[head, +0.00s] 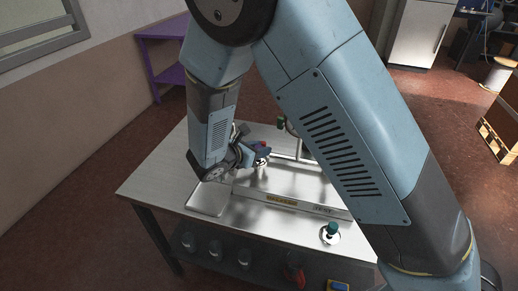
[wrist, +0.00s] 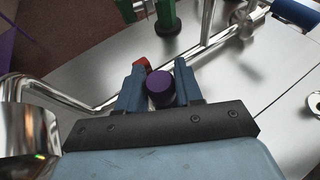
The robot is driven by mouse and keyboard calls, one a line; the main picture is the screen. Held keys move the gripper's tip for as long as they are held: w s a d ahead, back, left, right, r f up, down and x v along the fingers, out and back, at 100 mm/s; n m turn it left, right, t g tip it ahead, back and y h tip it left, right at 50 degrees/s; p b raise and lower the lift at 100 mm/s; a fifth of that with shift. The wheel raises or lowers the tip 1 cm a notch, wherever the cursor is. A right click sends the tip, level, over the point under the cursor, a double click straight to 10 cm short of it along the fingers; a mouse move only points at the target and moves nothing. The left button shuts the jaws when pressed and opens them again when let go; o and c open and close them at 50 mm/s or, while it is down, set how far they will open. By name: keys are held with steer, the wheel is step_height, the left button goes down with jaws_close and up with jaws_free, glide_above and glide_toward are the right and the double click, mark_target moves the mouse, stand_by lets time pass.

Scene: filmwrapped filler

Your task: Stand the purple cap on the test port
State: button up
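The purple cap (wrist: 160,84) shows in the wrist view between the two blue fingers of my gripper (wrist: 158,88). The fingers appear to press against both of its sides, so my gripper is shut on it. In the head view my gripper (head: 250,154) is over the back middle of the steel table, and I cannot make out the cap there. A labelled strip (head: 282,200) runs along the table. In front of its right end, a green-topped fitting (head: 331,230) stands on a pale round base. I cannot tell for sure which fitting is the test port.
Chrome pipes (wrist: 207,22) and a dark green knob or cap (wrist: 166,18) are just beyond the fingers. A flat tray or plate (head: 208,198) lies at the table's front left. Jars (head: 215,250) stand on the lower shelf. The table's left end (head: 150,187) is clear.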

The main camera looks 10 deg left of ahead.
steer(key=o, duration=1.2)
step_height(320, 180, up, 3)
steer(key=shift+r, duration=0.15)
steer(key=s+d+r, duration=0.7)
steer(key=s+r, duration=0.2)
steer(key=s, duration=0.2)
steer(key=shift+s+d+r, duration=0.25)
steer(key=shift+s, duration=0.1)
